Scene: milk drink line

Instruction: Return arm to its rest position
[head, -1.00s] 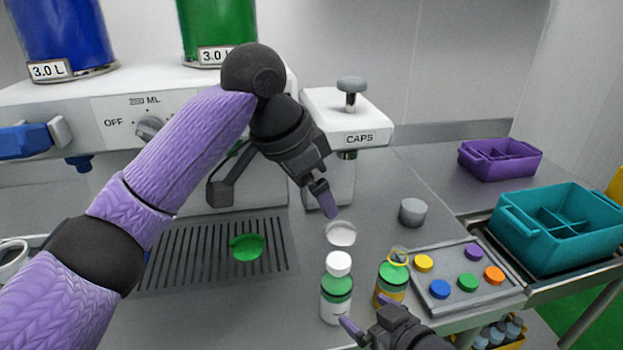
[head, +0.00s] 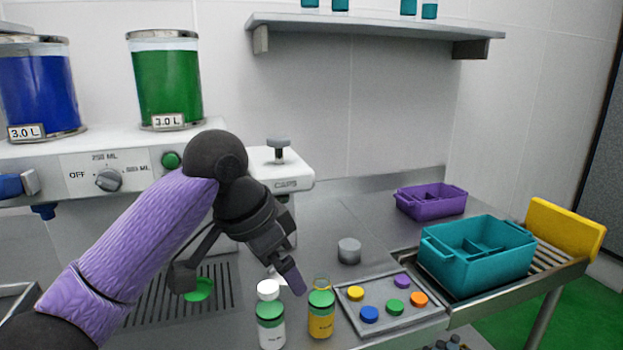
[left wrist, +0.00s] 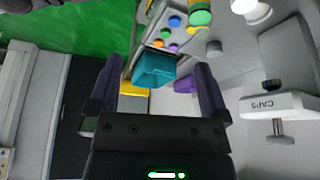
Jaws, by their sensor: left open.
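My left arm comes in from the left in the head view. Its gripper (head: 287,272) hangs over the counter just above the two bottles, apart from the machine. In the left wrist view its two dark fingers (left wrist: 155,95) stand wide apart with nothing between them in their grasp. A white-capped bottle with a green band (head: 271,318) and a yellow bottle with a green band (head: 321,316) stand upright below the gripper. My right gripper is out of view in the head view now.
A grey tray with several coloured caps (head: 390,332) lies right of the bottles. A teal crate (head: 478,262) and a purple bin (head: 431,203) stand farther right. The CAPS press (head: 281,165) and dispenser (head: 107,180) are behind the arm. A grey cylinder (head: 349,250) stands on the counter.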

